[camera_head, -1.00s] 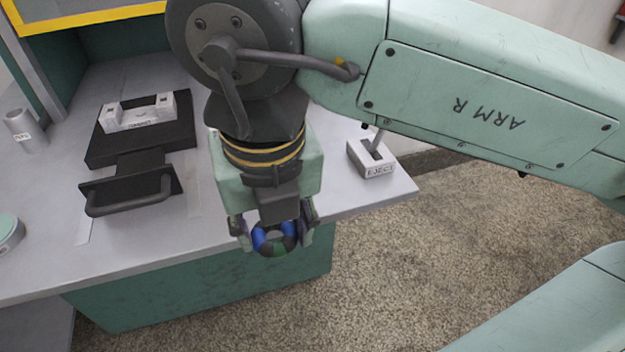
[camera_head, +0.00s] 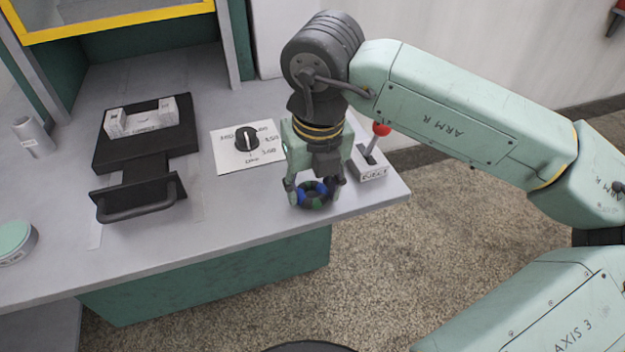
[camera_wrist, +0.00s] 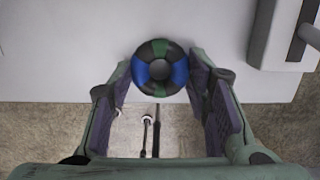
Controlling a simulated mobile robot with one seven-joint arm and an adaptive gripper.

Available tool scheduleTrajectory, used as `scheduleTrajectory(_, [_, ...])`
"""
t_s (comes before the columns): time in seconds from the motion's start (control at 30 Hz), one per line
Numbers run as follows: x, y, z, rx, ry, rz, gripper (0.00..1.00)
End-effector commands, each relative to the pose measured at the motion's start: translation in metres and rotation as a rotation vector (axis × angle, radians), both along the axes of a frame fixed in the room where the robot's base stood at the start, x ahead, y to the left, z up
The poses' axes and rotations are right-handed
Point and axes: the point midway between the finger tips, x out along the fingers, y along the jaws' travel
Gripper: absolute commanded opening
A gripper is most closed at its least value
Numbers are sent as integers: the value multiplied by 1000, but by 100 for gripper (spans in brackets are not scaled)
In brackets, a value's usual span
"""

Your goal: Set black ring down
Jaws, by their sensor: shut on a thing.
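A ring (camera_head: 314,203) banded in black, blue and green is at the tips of my gripper (camera_head: 315,188). My gripper is shut on the ring and points down. The ring is over the right end of the grey bench top (camera_head: 215,235), close to its front edge. I cannot tell whether the ring touches the bench.
A lever block marked EJECT (camera_head: 371,170) with a red knob (camera_head: 381,129) stands just right of my gripper. A dial plate (camera_head: 232,160) is to the left. Farther left are a black handled slide (camera_head: 148,205) with a white block (camera_head: 143,120), a cylinder (camera_head: 33,139) and a green-topped round tin (camera_head: 14,240).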

Motion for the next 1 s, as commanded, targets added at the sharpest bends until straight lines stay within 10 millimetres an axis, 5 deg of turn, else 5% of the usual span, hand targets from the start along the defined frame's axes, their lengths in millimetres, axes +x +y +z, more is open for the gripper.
scheduleTrajectory(0.37, [0,0,-5,0,0,-1,22])
scheduleTrajectory(0.4, [0,0,-4,0,0,-1,45])
scheduleTrajectory(0.6, [0,0,-3,0,0,-1,59])
scheduleTrajectory(1.0, [0,0,-2,0,0,-1,64])
